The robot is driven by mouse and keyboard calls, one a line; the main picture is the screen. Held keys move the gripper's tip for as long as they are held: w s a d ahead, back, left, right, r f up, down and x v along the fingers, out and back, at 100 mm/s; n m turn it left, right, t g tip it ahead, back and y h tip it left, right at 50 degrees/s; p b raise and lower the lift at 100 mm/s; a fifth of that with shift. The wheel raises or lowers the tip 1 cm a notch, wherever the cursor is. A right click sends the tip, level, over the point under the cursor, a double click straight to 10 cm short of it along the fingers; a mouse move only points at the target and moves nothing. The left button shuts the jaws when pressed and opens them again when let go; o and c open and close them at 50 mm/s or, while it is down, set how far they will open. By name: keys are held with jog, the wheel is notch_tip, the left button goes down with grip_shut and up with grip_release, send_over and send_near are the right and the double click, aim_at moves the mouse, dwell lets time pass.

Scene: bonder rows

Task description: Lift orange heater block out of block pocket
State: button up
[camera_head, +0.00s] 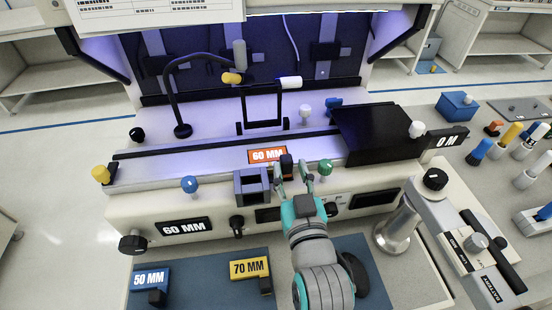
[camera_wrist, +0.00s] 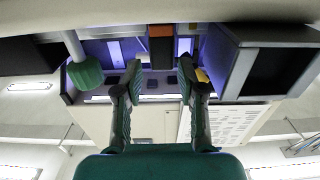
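The orange heater block, labelled 60 MM (camera_head: 267,155), sits at the machine's middle, and its pocket's edges are hard to make out. A black upright handle (camera_head: 287,165) stands at its right end. In the wrist view an orange face (camera_wrist: 161,30) shows at top centre with a dark piece (camera_wrist: 161,57) below it. My gripper (camera_head: 291,172) is open, its fingertips apart near the black handle. In the wrist view the open fingers (camera_wrist: 160,75) stand left and right of the dark piece. I see no contact, and the exact depth is unclear.
A green knob (camera_head: 325,167) is close right of my gripper; an empty grey holder (camera_head: 251,187) is left. A black box (camera_head: 379,132) stands behind right. A yellow 70 MM block (camera_head: 249,267) and blue 50 MM block (camera_head: 151,279) lie on the blue mat (camera_head: 205,265).

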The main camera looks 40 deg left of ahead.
jog(key=x, duration=0.5)
jog(key=shift+s+a+r, duration=0.1)
grip_shut()
notch_tip(320, 180, up, 10)
jog(key=shift+f, duration=0.15)
dwell(0.4)
